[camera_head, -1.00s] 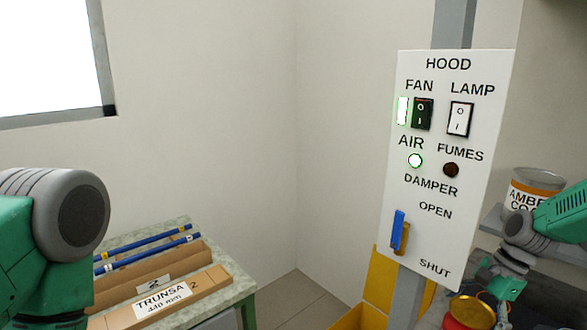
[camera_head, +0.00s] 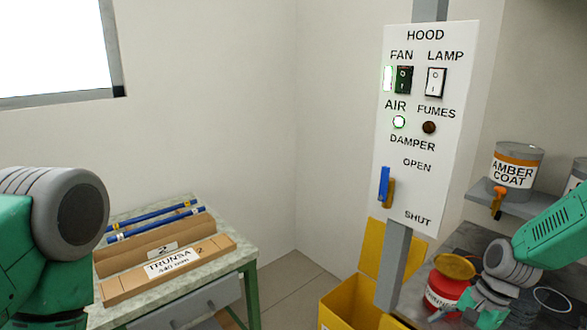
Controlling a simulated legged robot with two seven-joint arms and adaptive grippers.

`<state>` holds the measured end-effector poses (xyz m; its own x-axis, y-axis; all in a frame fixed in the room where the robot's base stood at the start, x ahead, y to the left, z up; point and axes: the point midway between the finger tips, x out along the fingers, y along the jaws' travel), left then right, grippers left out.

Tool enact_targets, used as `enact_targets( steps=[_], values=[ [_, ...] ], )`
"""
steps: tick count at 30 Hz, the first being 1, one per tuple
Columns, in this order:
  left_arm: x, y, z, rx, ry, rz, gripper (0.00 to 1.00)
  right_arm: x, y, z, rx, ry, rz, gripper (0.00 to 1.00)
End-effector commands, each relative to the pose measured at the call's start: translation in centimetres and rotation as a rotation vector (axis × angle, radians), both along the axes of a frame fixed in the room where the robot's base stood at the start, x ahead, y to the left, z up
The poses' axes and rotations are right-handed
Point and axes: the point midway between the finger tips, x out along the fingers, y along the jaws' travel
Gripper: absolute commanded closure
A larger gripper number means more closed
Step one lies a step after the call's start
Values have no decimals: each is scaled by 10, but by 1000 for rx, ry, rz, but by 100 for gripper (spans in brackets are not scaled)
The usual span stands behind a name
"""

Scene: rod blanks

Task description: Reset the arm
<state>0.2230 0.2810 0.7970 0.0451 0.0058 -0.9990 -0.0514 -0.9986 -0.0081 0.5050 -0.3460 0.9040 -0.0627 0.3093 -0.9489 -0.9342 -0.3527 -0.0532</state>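My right arm (camera_head: 555,235) comes in from the right, bent downward over the grey bench. Its gripper (camera_head: 462,318) is at the bottom edge, beside a red can with a yellow lid (camera_head: 450,280). The fingers are small and partly cut off, so I cannot tell whether they are open or touch the can. My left arm (camera_head: 60,230) shows only as a green and grey joint at the left edge. Its gripper is out of view.
The hood panel (camera_head: 428,185) stands on a grey post above a yellow bin (camera_head: 345,305). An AMBER COAT can (camera_head: 514,172) sits on a shelf at right. Blue rods (camera_head: 155,213) and cardboard boxes (camera_head: 165,267) lie on the left table (camera_head: 225,235). Floor between is clear.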

Motion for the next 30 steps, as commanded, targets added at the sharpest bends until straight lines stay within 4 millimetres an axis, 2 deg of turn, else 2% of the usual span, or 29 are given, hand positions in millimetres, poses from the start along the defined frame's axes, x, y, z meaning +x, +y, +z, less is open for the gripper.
enact_targets(
  steps=[1,5,8,11,12,15,18,21,24,30],
  values=[
    [-1,0,-12,0,1,0,64,-10,6,-21,-10,-5,34,2],
    [-1,0,-33,0,2,0,64,-32,20,-66,-39,-37,137,2],
    [-2,0,-55,0,3,0,64,-57,33,-112,-68,-65,248,2],
    [-2,0,-88,0,2,0,64,-98,48,-172,-107,-102,408,2],
    [-2,0,-102,0,2,0,64,-117,53,-196,-124,-121,484,2],
    [-3,0,-136,0,3,0,64,-166,62,-246,-165,-165,677,2],
    [-3,0,-165,0,3,0,64,-212,65,-282,-200,-205,863,2],
    [-3,0,-188,0,3,0,64,-248,66,-305,-227,-239,1025,2],
    [-3,0,-203,0,3,0,64,-271,65,-315,-247,-262,1144,2],
    [-3,0,-210,0,2,0,64,-287,64,-317,-264,-287,1239,2]
  ],
)
